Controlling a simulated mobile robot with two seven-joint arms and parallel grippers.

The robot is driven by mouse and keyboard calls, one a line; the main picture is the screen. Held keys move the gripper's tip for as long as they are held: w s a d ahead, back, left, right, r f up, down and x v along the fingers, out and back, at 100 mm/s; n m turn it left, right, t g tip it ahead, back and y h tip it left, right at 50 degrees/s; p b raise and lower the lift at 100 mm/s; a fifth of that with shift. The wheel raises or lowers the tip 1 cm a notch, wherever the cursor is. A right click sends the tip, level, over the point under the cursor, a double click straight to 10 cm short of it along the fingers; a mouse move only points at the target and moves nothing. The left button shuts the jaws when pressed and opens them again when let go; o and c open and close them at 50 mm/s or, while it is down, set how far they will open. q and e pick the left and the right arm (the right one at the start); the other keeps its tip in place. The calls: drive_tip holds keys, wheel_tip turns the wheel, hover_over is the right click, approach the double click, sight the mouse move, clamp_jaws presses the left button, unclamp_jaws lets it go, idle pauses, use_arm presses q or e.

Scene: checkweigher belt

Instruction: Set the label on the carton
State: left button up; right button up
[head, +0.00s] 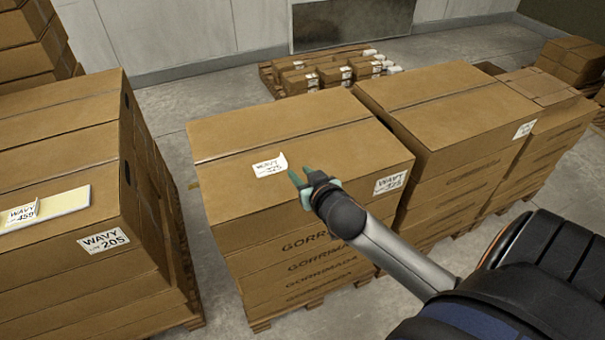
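A white label (270,165) with dark print lies on top of the middle carton (240,200), a little skewed, and one edge looks slightly raised. My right gripper (301,173) is just to the right of the label, over the carton's top. Its two green fingers are apart, with nothing visible between them. I cannot tell whether the fingertips touch the carton. A printed label (390,182) reading WAVY is on the carton's front side at the right. My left gripper is not in view.
At left, another carton stack (70,150) bears a WAVY 205 label (103,240), a pale yellow pad (66,202) and a small label stack (22,213). More cartons (450,110) stand close at right. Behind is a low pallet of small boxes (330,75). Floor shows between the stacks.

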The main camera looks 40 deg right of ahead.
drive_tip(key=s+a+f+n+g+y, duration=0.4)
drive_tip(key=s+a+f+y, duration=0.1)
drive_tip(key=s+a+f, duration=1.1)
wheel_tip(320, 180, down, 4)
drive_tip(key=s, duration=0.2)
drive_tip(key=shift+s+a+n+y, duration=0.15)
drive_tip(key=shift+s+n+y, duration=0.15)
drive_tip(key=shift+s+n, duration=0.1)
